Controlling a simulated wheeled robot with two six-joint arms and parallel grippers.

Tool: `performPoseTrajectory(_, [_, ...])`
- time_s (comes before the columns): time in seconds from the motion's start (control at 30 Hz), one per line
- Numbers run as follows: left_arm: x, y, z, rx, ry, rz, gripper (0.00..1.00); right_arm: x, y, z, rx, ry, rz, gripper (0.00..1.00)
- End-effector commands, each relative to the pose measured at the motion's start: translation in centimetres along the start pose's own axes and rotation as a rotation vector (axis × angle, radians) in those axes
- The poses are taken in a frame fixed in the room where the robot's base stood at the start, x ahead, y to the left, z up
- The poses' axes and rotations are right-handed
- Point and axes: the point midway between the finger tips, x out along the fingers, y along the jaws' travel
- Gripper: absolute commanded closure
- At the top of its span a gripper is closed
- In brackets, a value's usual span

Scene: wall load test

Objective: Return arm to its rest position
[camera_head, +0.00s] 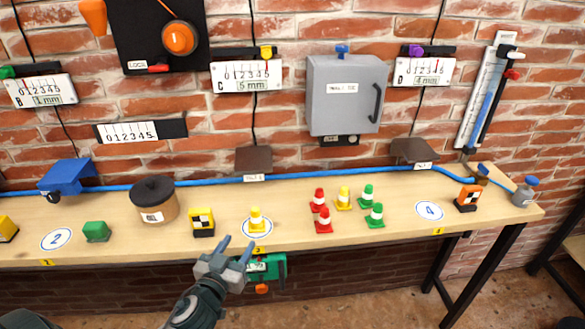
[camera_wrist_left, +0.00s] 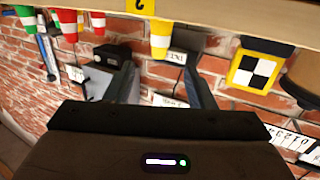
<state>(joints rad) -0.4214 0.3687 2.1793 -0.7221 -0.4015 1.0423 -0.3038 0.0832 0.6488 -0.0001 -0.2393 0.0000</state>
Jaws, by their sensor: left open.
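My left gripper (camera_head: 237,246) is open and empty in the head view, just in front of the table's front edge. Its two fingers point toward a yellow cone (camera_head: 256,220), which stands upright on a white circle with a blue rim. The gripper is apart from the cone. In the left wrist view, which is upside down, the yellow cone (camera_wrist_left: 160,40) shows beyond the gap between the open fingers (camera_wrist_left: 161,82). My right gripper is in neither view.
The wooden table (camera_head: 330,223) bears several red, yellow and green cones (camera_head: 323,220) right of the gripper. A yellow checkered block (camera_head: 202,222) and a brown pot (camera_head: 156,201) stand left. A green device (camera_head: 276,266) hangs below the front edge. A grey box (camera_head: 345,95) hangs on the brick wall.

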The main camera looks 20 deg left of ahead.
Motion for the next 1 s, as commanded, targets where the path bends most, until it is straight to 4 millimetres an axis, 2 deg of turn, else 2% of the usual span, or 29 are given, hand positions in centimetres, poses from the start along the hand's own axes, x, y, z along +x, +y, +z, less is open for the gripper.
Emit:
performPoseTrajectory(0.2, [-0.3,-0.2,0.3,0.0,-0.026,-0.027,0.51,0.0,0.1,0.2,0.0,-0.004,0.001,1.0])
performPoseTrajectory(0.33, [-2.0,-1.1,2.0,0.012,-0.154,-0.126,0.51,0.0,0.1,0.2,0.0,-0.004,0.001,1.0])
performPoseTrajectory(0.47, [-5.7,-1.4,5.3,0.047,-0.415,-0.21,0.51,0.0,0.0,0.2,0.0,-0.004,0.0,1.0])
performPoseTrajectory(0.6, [-9.9,-0.3,8.3,0.095,-0.682,-0.194,0.51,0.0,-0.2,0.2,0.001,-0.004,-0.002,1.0])
performPoseTrajectory(0.8, [-14.9,1.8,10.4,0.149,-0.945,-0.089,0.51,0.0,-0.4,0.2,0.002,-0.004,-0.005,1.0])
performPoseTrajectory(1.0, [-19.3,4.1,11.3,0.198,-1.14,0.059,0.51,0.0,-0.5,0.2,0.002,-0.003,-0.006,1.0])
